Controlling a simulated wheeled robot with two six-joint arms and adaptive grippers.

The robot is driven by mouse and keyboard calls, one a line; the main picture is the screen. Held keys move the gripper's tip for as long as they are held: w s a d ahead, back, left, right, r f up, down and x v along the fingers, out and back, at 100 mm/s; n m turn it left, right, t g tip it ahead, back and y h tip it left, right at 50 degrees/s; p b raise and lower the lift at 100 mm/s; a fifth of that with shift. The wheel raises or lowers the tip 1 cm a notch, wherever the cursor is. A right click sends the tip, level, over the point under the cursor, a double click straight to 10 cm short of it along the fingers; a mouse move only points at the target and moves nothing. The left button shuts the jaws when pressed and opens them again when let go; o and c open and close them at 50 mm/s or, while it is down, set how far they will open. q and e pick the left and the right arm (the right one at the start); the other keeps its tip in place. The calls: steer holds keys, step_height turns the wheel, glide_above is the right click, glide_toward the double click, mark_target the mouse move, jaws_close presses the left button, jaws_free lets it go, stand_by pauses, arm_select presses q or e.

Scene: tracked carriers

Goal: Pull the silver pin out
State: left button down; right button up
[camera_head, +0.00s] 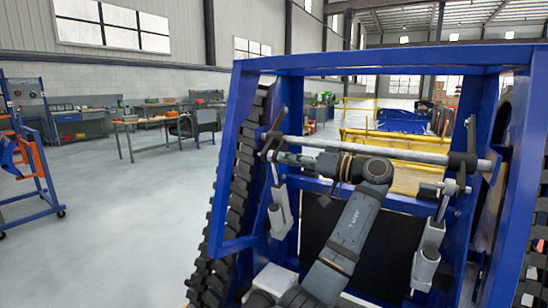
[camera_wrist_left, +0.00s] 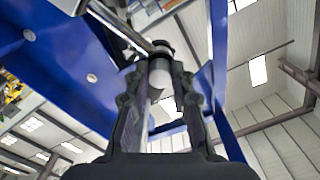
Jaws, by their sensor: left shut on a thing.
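My left gripper (camera_head: 274,155) reaches the left end of a long silver bar (camera_head: 390,150) on the blue frame (camera_head: 245,150). In the left wrist view the gripper (camera_wrist_left: 160,85) is shut on the silver pin (camera_wrist_left: 160,75), a short, smooth, pale cylinder between its fingers. A dark collar (camera_wrist_left: 161,49) sits at the pin's far end, and it cannot be told how deep the pin sits in it. In the head view the fingers and brackets hide the pin. My right gripper is not in view.
A second bracket with a small silver fitting (camera_head: 450,188) hangs at the frame's right side. Black tracks (camera_head: 235,190) flank the frame. A blue stand with orange parts (camera_head: 35,160) and workbenches (camera_head: 145,122) stand to the left. The grey floor there is clear.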

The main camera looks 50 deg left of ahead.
arm_select(q)
steer(key=p+v, duration=0.1)
steer(key=v, duration=0.7)
steer(key=shift+p, duration=0.35)
stand_by(0.9)
steer(key=shift+d+r, duration=0.1)
steer(key=shift+d, duration=0.05)
steer(key=shift+d, duration=0.15)
steer(key=shift+p+v, duration=0.4)
steer(key=shift+v, duration=0.65)
